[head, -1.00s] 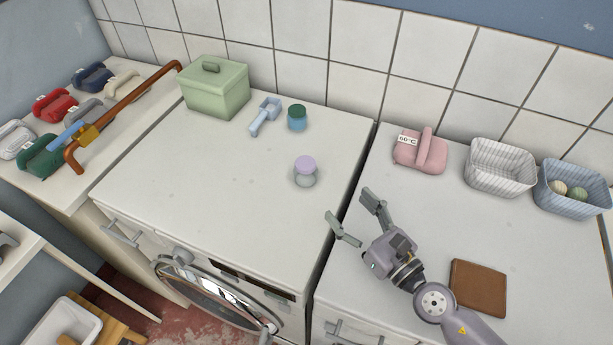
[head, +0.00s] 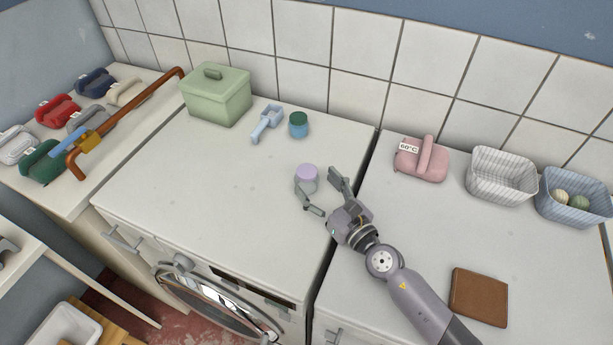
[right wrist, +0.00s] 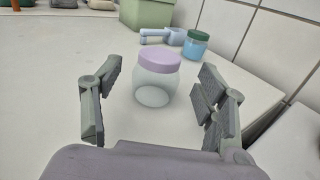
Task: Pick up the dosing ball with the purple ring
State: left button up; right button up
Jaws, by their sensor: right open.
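The dosing ball with the purple ring (head: 306,178) stands upright on the white machine top, a pale, see-through body under a purple top. In the right wrist view the ball (right wrist: 157,80) is centred a little ahead of the fingertips. My right gripper (head: 325,190) is open, its two fingers pointing at the ball with one on either side of its line. In the right wrist view the open gripper (right wrist: 155,105) is empty, with space between each finger and the ball. My left gripper is not in view.
Behind the ball are a green-lidded blue jar (head: 298,125), a light blue scoop (head: 267,122) and a green box (head: 216,95). A pink iron-like object (head: 421,160), two baskets (head: 501,176) and a brown wallet-like item (head: 479,297) lie right. The white top left of the ball is clear.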

aim_at(301, 165)
jog(key=x, duration=0.5)
jog(key=shift+w+a, duration=0.2)
jog(key=shift+w, duration=0.1)
jog(key=shift+s, duration=0.1)
jog(key=shift+d+r, duration=0.1)
jog(key=shift+c, duration=0.7)
jog(key=c, duration=1.1)
jog(key=shift+r, duration=0.1)
jog(key=shift+c, duration=0.2)
